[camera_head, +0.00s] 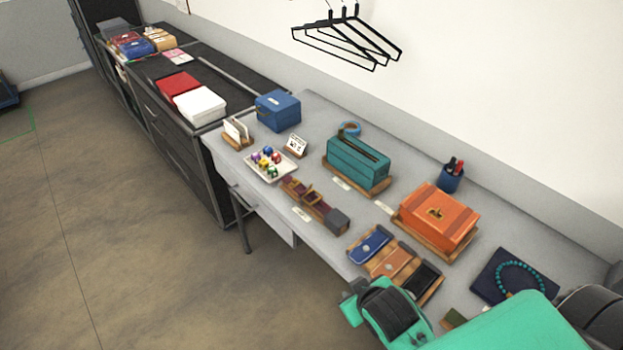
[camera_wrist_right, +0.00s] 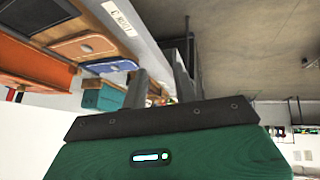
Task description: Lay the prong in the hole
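A dark brown strap (camera_head: 325,209) with brass-coloured, frame-like parts lies on a narrow wooden stand near the table's front edge in the head view. A dark grey block (camera_head: 338,221) is at its near end. The prong and the hole are too small to make out. My right gripper (camera_wrist_right: 160,90) shows in the right wrist view with its two dark fingers apart and nothing visible between them. In the head view my teal right arm fills the lower right, away from the strap; its fingertips cannot be made out there. My left gripper is in neither view.
Behind the strap are a tray of coloured balls (camera_head: 284,173) and a teal box (camera_head: 358,162). Three wallets (camera_head: 391,261) on a wooden board and an orange case (camera_head: 437,215) stand nearer my arm. Black hangers (camera_head: 345,40) hang above. Floor left of the table is clear.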

